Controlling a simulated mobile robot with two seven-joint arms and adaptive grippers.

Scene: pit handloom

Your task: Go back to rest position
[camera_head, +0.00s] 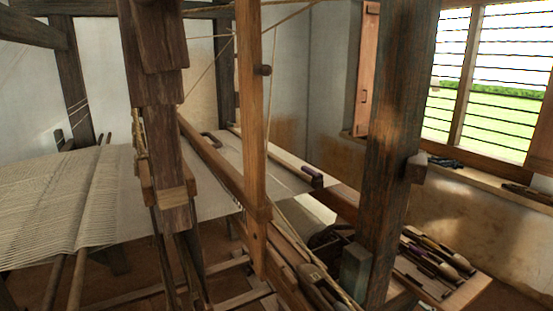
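The wooden pit handloom (255,140) fills the middle of the head view. Its pale warp sheet (60,195) stretches across the left, and woven cloth (225,150) lies behind the front posts. Neither of my grippers shows in this view, so I cannot see whether they are open, shut or holding anything.
A dark thick post (395,150) stands right of centre, and another stacked post (160,110) stands nearer the left. A wooden tray (463,297) with several shuttles (440,255) sits at the lower right. A barred window (490,80) with a sill is behind it.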

